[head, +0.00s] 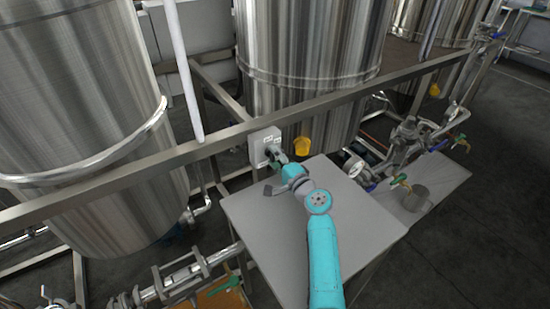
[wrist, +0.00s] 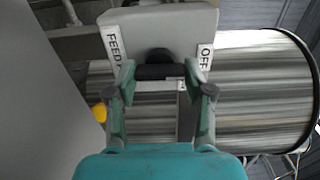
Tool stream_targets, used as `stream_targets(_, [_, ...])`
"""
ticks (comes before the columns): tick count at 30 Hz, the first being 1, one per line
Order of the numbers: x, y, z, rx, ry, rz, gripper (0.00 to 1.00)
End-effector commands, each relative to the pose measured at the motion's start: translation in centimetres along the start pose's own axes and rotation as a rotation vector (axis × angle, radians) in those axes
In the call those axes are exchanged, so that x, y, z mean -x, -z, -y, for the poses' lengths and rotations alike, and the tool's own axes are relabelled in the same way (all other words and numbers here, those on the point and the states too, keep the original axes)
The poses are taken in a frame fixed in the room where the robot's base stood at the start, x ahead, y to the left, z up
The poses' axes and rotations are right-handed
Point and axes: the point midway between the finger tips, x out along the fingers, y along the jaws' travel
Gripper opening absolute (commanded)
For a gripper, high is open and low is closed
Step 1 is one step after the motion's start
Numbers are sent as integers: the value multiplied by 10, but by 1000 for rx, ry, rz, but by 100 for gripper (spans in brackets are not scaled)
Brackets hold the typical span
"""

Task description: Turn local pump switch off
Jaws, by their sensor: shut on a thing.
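The local pump switch is a pale grey box (head: 262,143) on the metal rail in front of the middle tank. In the wrist view, the box (wrist: 150,25) carries a label beginning "FEED" on the left and an "OFF" label (wrist: 206,52) on the right. A black knob (wrist: 160,57) projects from it. My gripper (wrist: 160,73) is at the knob, with a finger on each side, shut on it. In the head view my gripper (head: 277,160) reaches the front of the box and hides part of it. The knob's exact pointing direction is unclear.
A grey table (head: 300,240) lies below my arm. Large steel tanks (head: 310,60) stand behind the rail (head: 225,135). A yellow part (head: 302,146) is close right of the switch.

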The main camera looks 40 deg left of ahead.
Motion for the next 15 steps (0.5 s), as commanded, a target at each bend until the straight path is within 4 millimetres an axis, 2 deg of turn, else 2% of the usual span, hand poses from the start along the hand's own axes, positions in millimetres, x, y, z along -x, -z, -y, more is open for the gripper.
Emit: stream_targets(15, [0, 0, -1, 41, -2, 1, 17])
